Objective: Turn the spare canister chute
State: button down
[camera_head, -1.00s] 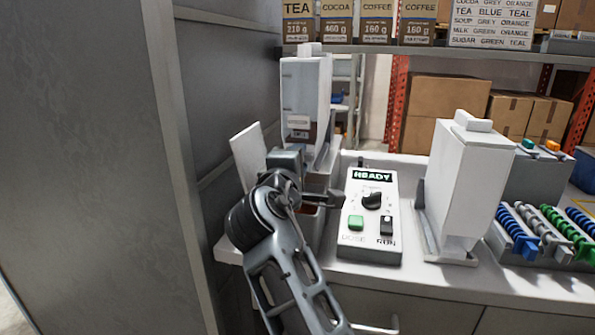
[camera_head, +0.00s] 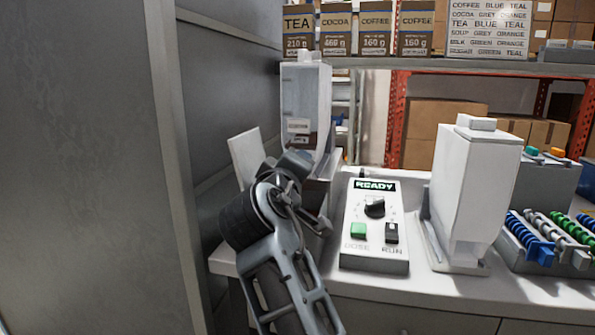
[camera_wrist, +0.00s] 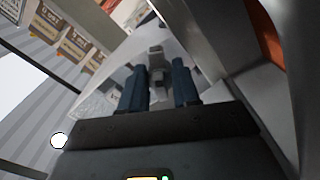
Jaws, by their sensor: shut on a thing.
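A tall canister (camera_head: 305,105) with a clear front, a label and brown contents stands at the back left, above the bench. A white canister (camera_head: 475,185) stands apart on the bench, right of the control box. My arm is at the left canister's lower end and hides what is below it. In the wrist view, the two blue fingers of my gripper (camera_wrist: 158,80) are on either side of a small grey part (camera_wrist: 157,62), which looks like the chute under a pale canister body. The contact itself is partly hidden.
A control box (camera_head: 375,225) reading READY, with a dial and buttons, stands just right of my arm. A white panel (camera_head: 246,157) and the grey wall (camera_head: 80,170) are close on the left. Racks with coloured coils (camera_head: 550,235) are at the right.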

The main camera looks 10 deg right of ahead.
jog(key=shift+f, duration=0.1)
jog(key=c, duration=1.2)
grip_release()
jog(key=shift+o, duration=0.2)
jog(key=shift+s, duration=0.1)
jog(key=v, duration=0.7)
jog(key=shift+s, duration=0.25)
jog(key=shift+a, duration=0.1)
